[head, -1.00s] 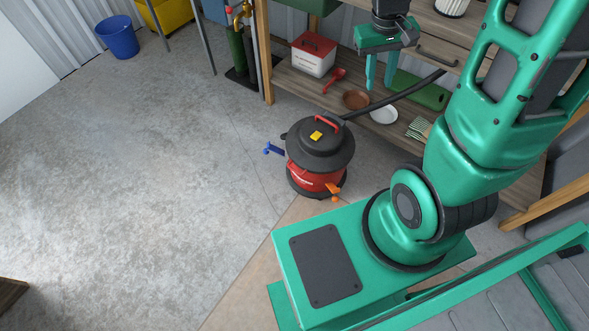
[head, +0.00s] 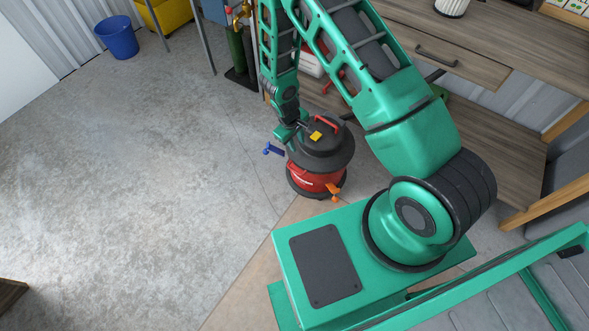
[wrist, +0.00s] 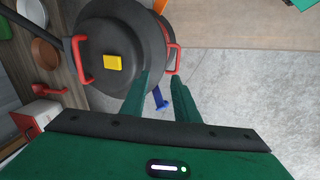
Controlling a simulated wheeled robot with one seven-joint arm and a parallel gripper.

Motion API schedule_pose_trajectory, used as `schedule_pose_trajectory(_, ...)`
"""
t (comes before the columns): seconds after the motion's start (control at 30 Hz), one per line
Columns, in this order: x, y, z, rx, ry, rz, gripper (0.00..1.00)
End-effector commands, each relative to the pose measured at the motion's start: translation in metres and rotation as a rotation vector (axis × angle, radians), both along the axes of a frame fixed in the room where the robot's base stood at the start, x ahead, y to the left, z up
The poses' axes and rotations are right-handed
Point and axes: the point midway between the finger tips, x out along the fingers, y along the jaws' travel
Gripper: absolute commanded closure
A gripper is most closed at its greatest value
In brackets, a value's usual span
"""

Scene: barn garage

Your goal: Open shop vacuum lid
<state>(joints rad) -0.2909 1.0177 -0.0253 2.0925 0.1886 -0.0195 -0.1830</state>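The shop vacuum (head: 317,178) stands on the floor, with a red drum and a black domed lid (head: 334,150). The lid looks closed. It carries a red handle (head: 327,125) and a yellow button (head: 315,135); the wrist view also shows the lid (wrist: 125,35) and button (wrist: 112,62). A second red handle (wrist: 174,58) sits at the lid's rim in the wrist view. My gripper (wrist: 163,76) is open and empty, its fingertips just beside that rim handle; contact is unclear. A blue latch (head: 274,150) sticks out left, and an orange latch (head: 334,190) hangs at the front.
A wooden workbench with a lower shelf (head: 490,160) stands behind the vacuum. A black hose (wrist: 77,60) runs from the vacuum. A red-and-white box (wrist: 35,115) and a red scoop (wrist: 48,90) lie on the shelf side. Open concrete floor (head: 170,170) lies to the left.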

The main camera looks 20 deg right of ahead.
Motion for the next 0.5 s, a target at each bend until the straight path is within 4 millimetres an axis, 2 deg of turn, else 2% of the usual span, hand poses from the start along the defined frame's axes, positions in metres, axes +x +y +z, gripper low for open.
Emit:
schedule_pose_trajectory(0.03, -0.006, 0.008, -0.020, 0.001, 0.007, 0.026, 0.72)
schedule_pose_trajectory(0.2, -0.017, 0.025, -0.057, 0.008, 0.008, 0.082, 0.72)
schedule_pose_trajectory(0.5, -0.020, 0.028, -0.084, 0.012, 0.008, 0.100, 0.72)
